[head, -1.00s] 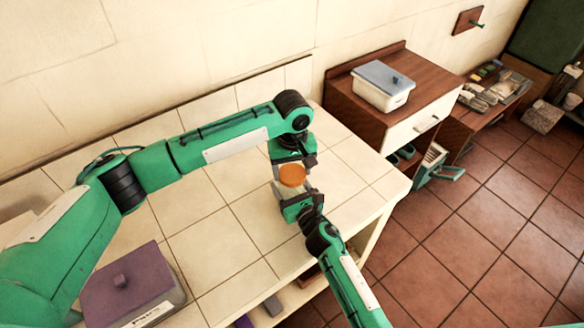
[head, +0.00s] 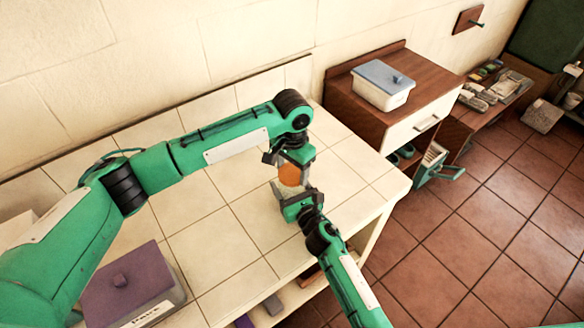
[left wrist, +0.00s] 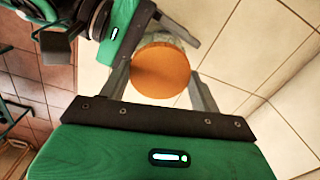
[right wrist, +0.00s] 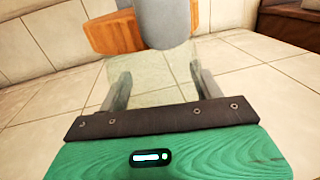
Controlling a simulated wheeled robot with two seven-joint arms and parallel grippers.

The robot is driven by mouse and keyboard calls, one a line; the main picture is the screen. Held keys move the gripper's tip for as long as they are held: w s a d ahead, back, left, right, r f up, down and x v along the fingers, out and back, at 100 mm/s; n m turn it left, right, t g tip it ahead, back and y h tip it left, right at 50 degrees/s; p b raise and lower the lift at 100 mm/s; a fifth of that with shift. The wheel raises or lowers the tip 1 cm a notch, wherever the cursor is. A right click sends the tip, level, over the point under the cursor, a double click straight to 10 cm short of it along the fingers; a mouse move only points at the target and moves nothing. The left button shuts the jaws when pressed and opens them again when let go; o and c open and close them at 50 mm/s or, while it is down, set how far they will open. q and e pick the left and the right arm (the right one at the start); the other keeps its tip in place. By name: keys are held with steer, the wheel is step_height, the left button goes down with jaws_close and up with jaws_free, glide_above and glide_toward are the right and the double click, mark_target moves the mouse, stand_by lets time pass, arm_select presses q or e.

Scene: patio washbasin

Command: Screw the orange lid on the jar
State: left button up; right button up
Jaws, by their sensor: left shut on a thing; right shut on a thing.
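The orange lid (head: 290,175) is at the top of the clear jar (right wrist: 152,75), over the tiled counter. My left gripper (left wrist: 161,78) comes from above and is shut on the lid, with a finger on either side of its round rim. In the right wrist view, a grey left finger crosses in front of the lid (right wrist: 112,33). My right gripper (right wrist: 158,88) is shut on the jar's body from the side, below the lid. I cannot tell how far the lid is threaded. Most of the jar is hidden in the head view.
A purple-lidded box (head: 130,285) stands on the counter (head: 230,235) at the front left. A wooden cabinet (head: 385,120) with a blue-lidded white container (head: 381,86) is beyond the counter's right end. The tiles around the jar are clear.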

arm_select(q)
steer(key=m, duration=0.4)
steer(key=shift+m, duration=0.4)
steer(key=m, duration=0.4)
steer(key=shift+m, duration=0.4)
steer(key=o, duration=1.1)
steer(key=shift+r, duration=2.25)
steer(key=shift+c, duration=0.4)
